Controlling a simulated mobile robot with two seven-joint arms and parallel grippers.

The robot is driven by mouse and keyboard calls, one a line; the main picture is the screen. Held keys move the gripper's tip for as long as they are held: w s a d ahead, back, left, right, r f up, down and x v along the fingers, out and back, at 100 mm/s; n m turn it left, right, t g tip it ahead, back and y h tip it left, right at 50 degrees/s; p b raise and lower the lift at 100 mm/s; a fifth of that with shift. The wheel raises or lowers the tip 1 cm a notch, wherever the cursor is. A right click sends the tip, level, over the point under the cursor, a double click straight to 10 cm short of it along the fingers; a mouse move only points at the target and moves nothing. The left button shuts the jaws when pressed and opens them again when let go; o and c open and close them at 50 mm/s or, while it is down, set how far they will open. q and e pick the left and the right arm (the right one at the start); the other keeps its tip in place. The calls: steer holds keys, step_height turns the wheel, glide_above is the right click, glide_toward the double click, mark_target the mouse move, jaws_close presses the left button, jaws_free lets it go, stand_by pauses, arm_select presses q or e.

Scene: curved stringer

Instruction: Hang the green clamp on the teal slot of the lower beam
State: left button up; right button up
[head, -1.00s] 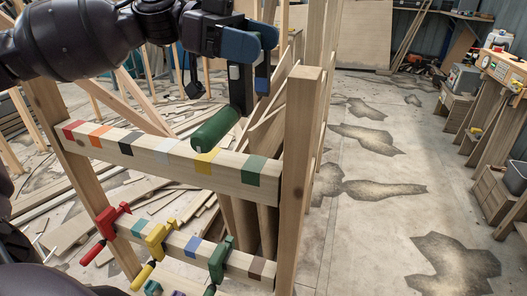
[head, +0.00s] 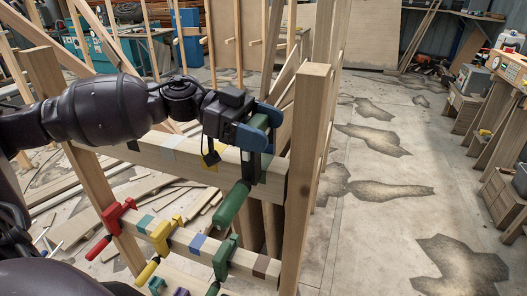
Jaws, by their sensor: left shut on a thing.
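My left gripper (head: 256,138) is shut on a green clamp, whose green handle (head: 232,204) hangs down in front of the upper beam (head: 272,186). The clamp is near that beam's right end, by its green slot. The gripper covers its upper part, so I cannot tell whether it touches or sits around the beam. The teal slot (head: 146,222) is bare on the lower beam (head: 182,236), between a red clamp (head: 114,215) and a yellow clamp (head: 163,236). Another green clamp (head: 224,257) hangs further right on the lower beam. My right gripper is not in view.
On the lower beam, a blue slot (head: 198,242) and a brown slot (head: 262,266) are bare. A wooden post (head: 306,180) stands at the beams' right end, another (head: 85,170) at the left. Open floor lies right.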

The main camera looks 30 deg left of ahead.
arm_select(q)
step_height(320, 180, down, 5)
steer(key=shift+r+p, duration=0.1)
steer(key=shift+p, duration=0.2)
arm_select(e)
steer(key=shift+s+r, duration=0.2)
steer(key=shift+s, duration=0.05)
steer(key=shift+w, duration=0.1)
arm_select(q)
steer(key=shift+f, duration=0.25)
steer(key=o, duration=1)
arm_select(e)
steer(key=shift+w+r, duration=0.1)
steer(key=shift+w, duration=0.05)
